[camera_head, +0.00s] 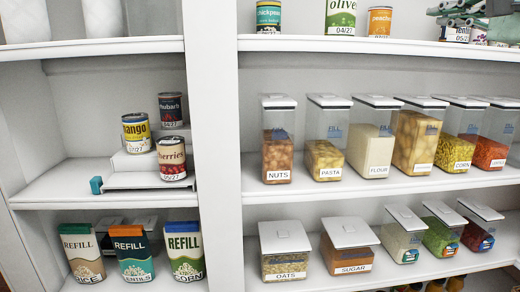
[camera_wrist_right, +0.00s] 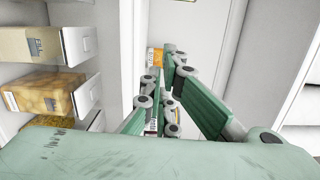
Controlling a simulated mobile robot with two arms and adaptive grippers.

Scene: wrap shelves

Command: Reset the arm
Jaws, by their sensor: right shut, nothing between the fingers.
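My right gripper (camera_head: 462,12), green with grey joints, is at the top right corner of the head view, in front of the top shelf and partly cut off by the frame edge. It is shut and holds nothing. In the right wrist view its green linkages and fingers (camera_wrist_right: 160,98) fill the middle. A small orange-labelled item (camera_wrist_right: 155,57) shows just beyond them; I cannot tell what it is. My left gripper is not in view.
A white upright (camera_head: 215,150) divides the shelves. Cans (camera_head: 268,16) stand on the top shelf near the gripper. Lidded containers, including pasta (camera_head: 325,158), fill the right shelves. Cans (camera_head: 136,132) sit on a left riser, above refill boxes (camera_head: 131,252). The wrist view shows containers (camera_wrist_right: 50,90) at left.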

